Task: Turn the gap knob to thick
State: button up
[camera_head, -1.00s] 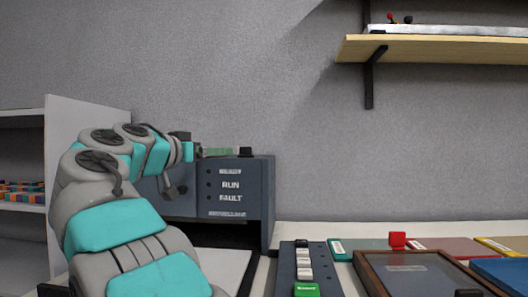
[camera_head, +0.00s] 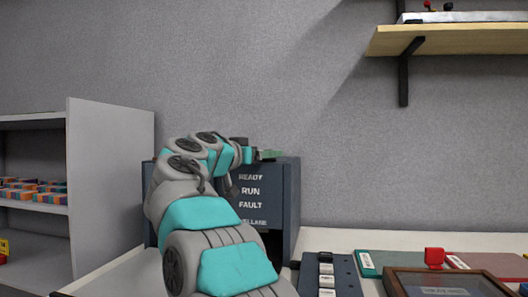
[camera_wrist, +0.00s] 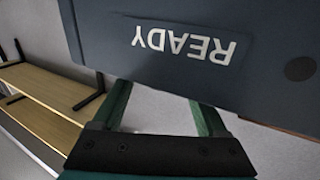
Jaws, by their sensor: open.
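The machine is a dark blue-grey box (camera_head: 287,200) with READY, RUN and FAULT lettered on its front. My gripper (camera_head: 268,155) is at the top edge of this box, mostly hidden behind my arm's end in the head view. In the wrist view my gripper (camera_wrist: 160,97) has its two green fingers apart with nothing between them. The box's front panel (camera_wrist: 185,75) appears upside down just beyond the fingers, with READY on it and a dark round spot beside the word. I cannot make out a gap knob in either view; my arm covers the box's left part.
A white shelf unit (camera_head: 110,190) with colourful blocks (camera_head: 45,190) stands at left. A wooden wall shelf (camera_head: 460,42) is at upper right. On the table are a button strip (camera_head: 345,280), a brown-framed panel (camera_head: 400,288) and a red block (camera_head: 434,254). Table space before the wall is bare.

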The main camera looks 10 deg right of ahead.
grip_shut()
dwell(0.7)
